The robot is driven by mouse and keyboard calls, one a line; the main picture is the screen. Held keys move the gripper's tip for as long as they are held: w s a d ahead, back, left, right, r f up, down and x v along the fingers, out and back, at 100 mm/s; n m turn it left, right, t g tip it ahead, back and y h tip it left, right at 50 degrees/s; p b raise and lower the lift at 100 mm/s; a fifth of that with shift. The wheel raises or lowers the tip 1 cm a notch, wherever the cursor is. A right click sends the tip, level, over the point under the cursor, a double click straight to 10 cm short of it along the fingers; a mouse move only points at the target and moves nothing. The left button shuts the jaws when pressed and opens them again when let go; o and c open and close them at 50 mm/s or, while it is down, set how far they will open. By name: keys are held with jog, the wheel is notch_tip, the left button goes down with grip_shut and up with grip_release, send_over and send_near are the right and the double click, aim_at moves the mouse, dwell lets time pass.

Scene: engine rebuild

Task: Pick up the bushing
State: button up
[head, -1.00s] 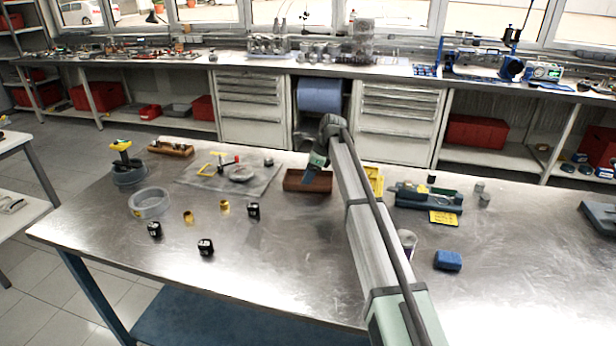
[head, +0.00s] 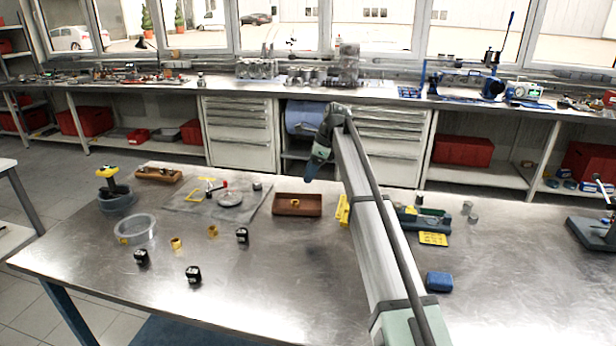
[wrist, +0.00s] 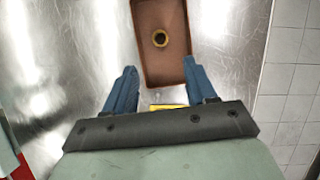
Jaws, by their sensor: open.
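A brass-coloured bushing (wrist: 160,38) stands in a brown tray (wrist: 138,62) in the wrist view, its dark bore facing up. The same bushing (head: 295,203) and tray (head: 285,212) show near the table's middle in the head view. Two more brass bushings lie on the bare table to the left, one (head: 176,243) nearer and one (head: 213,231) farther. My gripper (wrist: 160,75) is open, with its two blue fingers apart and nothing between them. In the head view my gripper (head: 310,175) hangs above and beyond the tray, clear of the bushing.
A flat grey plate (head: 180,205) carries tools. A blue block (head: 439,281) and a yellow card (head: 433,239) lie to the right. The table's front middle is clear.

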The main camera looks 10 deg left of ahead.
jog(key=shift+o, duration=0.4)
jog(key=n+g, duration=0.1)
jog(key=n, duration=0.4)
send_near(176, 240)
jog(key=s+a+v, duration=0.1)
jog(key=v, duration=0.4)
jog(key=a+f+m, duration=0.1)
jog(key=f, duration=0.3)
jog(key=s+a+f+m, duration=0.1)
jog(key=a+f, duration=0.1)
jog(key=f, duration=0.2)
jog(key=a+f+m, duration=0.1)
jog(key=f, duration=0.3)
jog(key=shift+s+a+f+m+t, duration=0.15)
jog(key=shift+a+f+m+t, duration=0.05)
jog(key=shift+m+t, duration=0.1)
